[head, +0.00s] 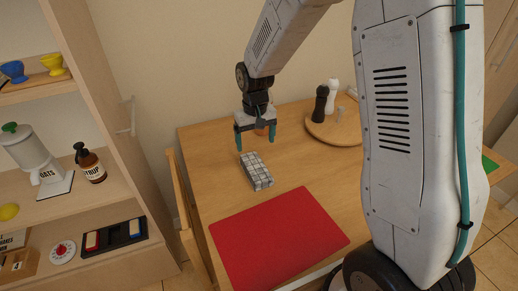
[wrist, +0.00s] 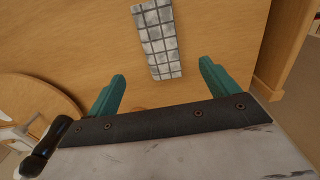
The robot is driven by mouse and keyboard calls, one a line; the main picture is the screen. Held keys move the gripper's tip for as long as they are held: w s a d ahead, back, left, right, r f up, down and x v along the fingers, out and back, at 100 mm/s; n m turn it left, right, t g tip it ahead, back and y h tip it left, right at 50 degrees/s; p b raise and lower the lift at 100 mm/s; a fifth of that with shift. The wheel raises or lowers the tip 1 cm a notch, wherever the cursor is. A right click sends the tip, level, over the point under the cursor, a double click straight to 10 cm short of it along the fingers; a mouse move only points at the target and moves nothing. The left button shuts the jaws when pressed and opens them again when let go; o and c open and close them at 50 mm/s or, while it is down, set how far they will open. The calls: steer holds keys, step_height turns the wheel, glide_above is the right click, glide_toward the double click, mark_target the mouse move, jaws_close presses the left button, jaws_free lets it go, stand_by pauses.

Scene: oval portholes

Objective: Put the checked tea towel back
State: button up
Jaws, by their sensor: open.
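The checked tea towel (head: 256,172), white with dark grid lines, lies folded into a narrow block on the wooden table (head: 212,200). It also shows at the top middle of the wrist view (wrist: 159,42). My gripper (head: 255,147) is above the table, just behind the towel in the head view. Its two teal fingers are apart with nothing between them, and they also show in the wrist view (wrist: 160,85). The towel lies beyond the fingertips there, apart from them.
A red mat (head: 278,240) lies at the table's front. A round wooden board (head: 335,128) holds a black mill (head: 320,104) and a white mill (head: 332,96) at the back right. At left, a shelf unit (head: 110,195) holds a canister (head: 35,160) and a syrup bottle (head: 90,165).

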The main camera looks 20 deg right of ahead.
steer(key=s+d+r, duration=0.2)
steer(key=s+r, duration=1.2)
steer(key=r, duration=0.1)
steer(key=s+r+t, duration=0.1)
steer(key=s+r, duration=0.3)
steer(key=s, duration=1.3)
steer(key=shift+d+r, duration=0.2)
steer(key=shift+d, duration=0.05)
